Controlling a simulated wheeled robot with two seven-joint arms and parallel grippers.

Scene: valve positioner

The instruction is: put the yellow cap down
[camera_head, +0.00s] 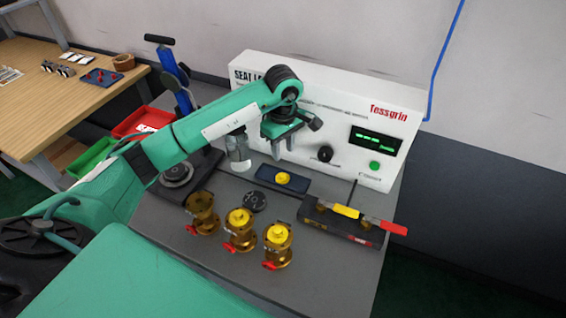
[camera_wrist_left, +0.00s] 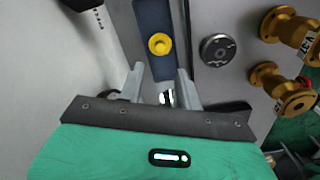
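A yellow cap (camera_head: 283,178) sits on a dark blue pad (camera_head: 268,183) in front of the white test unit. The left wrist view also shows the cap (camera_wrist_left: 159,44) on the pad (camera_wrist_left: 150,14). My left gripper (camera_head: 285,146) is above and behind the cap. Its two fingers (camera_wrist_left: 160,82) are apart, and the cap is beyond their tips, not between them. Yellow caps also show on the middle brass valve (camera_head: 240,217) and the right brass valve (camera_head: 278,236); the left brass valve (camera_head: 201,212) shows none. My right gripper is not in view.
The white test unit (camera_head: 340,115) stands behind the pad. A round black disc (camera_head: 255,201) lies left of it. A dark block with yellow and red handles (camera_head: 340,226) is at right. A black-based blue stand (camera_head: 175,75) is at left.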

